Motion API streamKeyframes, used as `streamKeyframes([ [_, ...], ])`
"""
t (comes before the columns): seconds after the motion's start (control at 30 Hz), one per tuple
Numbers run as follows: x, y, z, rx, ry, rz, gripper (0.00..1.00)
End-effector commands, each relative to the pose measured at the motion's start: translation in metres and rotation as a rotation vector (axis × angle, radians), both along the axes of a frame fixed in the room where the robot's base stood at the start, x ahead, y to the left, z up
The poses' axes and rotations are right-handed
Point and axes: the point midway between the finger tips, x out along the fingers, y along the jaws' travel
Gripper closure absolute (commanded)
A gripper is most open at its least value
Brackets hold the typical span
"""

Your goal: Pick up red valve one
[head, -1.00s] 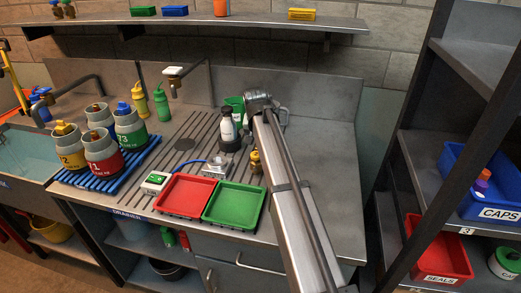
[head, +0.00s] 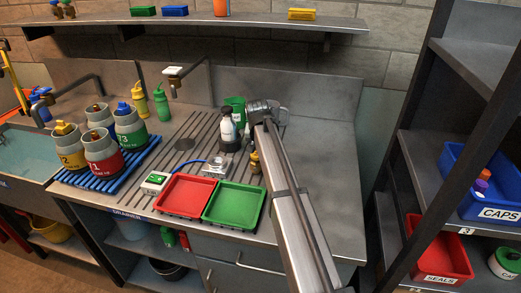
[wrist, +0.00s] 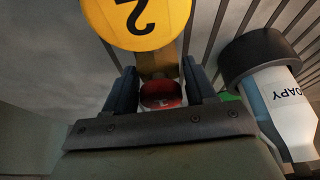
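In the wrist view, the two dark blue fingers of my gripper (wrist: 163,84) stand apart. A red piece with a small pale mark (wrist: 163,96) shows in the gap between them, with a brass-coloured part above it. I take it for red valve one; whether the fingers touch it cannot be told. A large yellow disc marked 2 (wrist: 133,18) is just above the fingers, close to the camera. In the head view, a brass valve (head: 255,163) stands left of my arm. My gripper's fingers and the red piece are hidden there behind my arm.
Red (head: 184,195) and green (head: 234,205) trays lie in front. The counter right of my arm is clear.

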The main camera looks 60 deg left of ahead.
Motion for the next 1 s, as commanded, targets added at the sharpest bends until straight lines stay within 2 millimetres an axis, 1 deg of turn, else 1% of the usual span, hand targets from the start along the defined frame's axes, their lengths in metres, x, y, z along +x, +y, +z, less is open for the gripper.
streamKeyframes([
  [0.03,0.000,0.000,0.000,0.000,0.000,0.000,0.49],
  [0.07,0.000,0.000,0.000,0.000,0.000,0.000,0.52],
  [0.53,0.000,0.000,0.000,0.000,0.000,0.000,0.97],
  [0.83,0.000,0.000,0.003,0.001,-0.001,0.000,1.00],
  [0.93,0.000,0.001,0.011,0.001,-0.001,0.000,1.00],
  [1.0,0.000,0.001,0.020,0.002,-0.001,0.000,1.00],
])
